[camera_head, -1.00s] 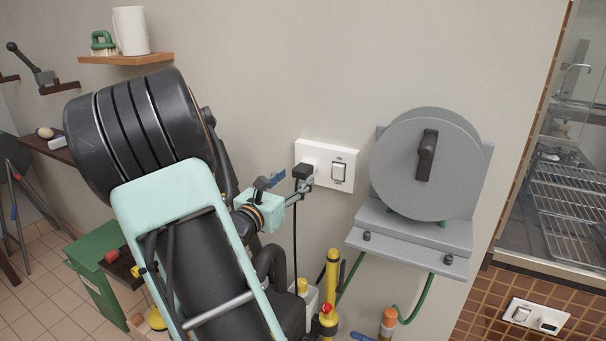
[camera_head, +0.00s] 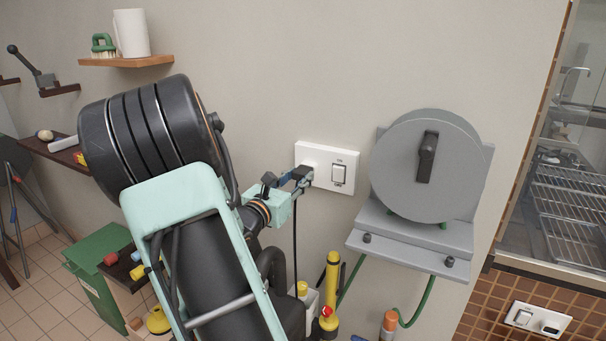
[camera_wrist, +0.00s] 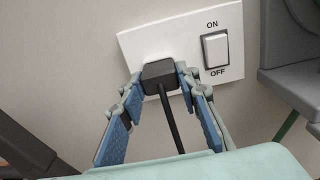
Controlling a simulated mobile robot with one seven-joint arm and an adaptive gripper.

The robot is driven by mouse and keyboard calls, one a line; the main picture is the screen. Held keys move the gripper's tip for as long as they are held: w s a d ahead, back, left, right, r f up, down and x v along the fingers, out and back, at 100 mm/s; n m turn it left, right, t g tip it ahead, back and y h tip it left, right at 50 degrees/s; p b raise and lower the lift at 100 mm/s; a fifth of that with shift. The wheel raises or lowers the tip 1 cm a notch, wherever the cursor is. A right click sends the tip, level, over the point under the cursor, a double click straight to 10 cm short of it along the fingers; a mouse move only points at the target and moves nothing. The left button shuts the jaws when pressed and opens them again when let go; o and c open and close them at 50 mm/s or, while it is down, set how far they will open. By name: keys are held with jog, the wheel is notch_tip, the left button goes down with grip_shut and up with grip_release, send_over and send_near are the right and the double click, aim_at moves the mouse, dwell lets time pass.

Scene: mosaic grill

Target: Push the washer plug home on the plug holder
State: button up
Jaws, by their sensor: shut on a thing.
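The black washer plug (camera_wrist: 160,72) sits against the left side of the white wall plate (camera_wrist: 140,38), which I take to be the plug holder. Its black cord (camera_wrist: 170,120) hangs straight down. In the wrist view my gripper's blue-grey fingers lie on either side of the plug, shut on it. In the head view my gripper (camera_head: 300,178) reaches the plate (camera_head: 322,153) from the lower left, and its fingers partly cover the plug. The plug's pins and the holes are hidden, so I cannot tell how deep it sits.
An ON/OFF rocker switch (camera_head: 338,174) is close right of the plug on the same plate. A grey wall-mounted machine (camera_head: 425,165) with a round front and a ledge stands further right. Yellow bottles (camera_head: 331,275) stand below. The wall above the plate is clear.

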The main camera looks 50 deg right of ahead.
grip_shut()
jog(key=shift+a, duration=0.1)
jog(key=shift+a, duration=0.2)
jog(key=shift+s+a, duration=0.2)
jog(key=shift+a, duration=0.2)
dwell(0.5)
jog(key=shift+p+v, duration=0.4)
jog(key=shift+v, duration=1.75)
jog(key=shift+w, duration=0.1)
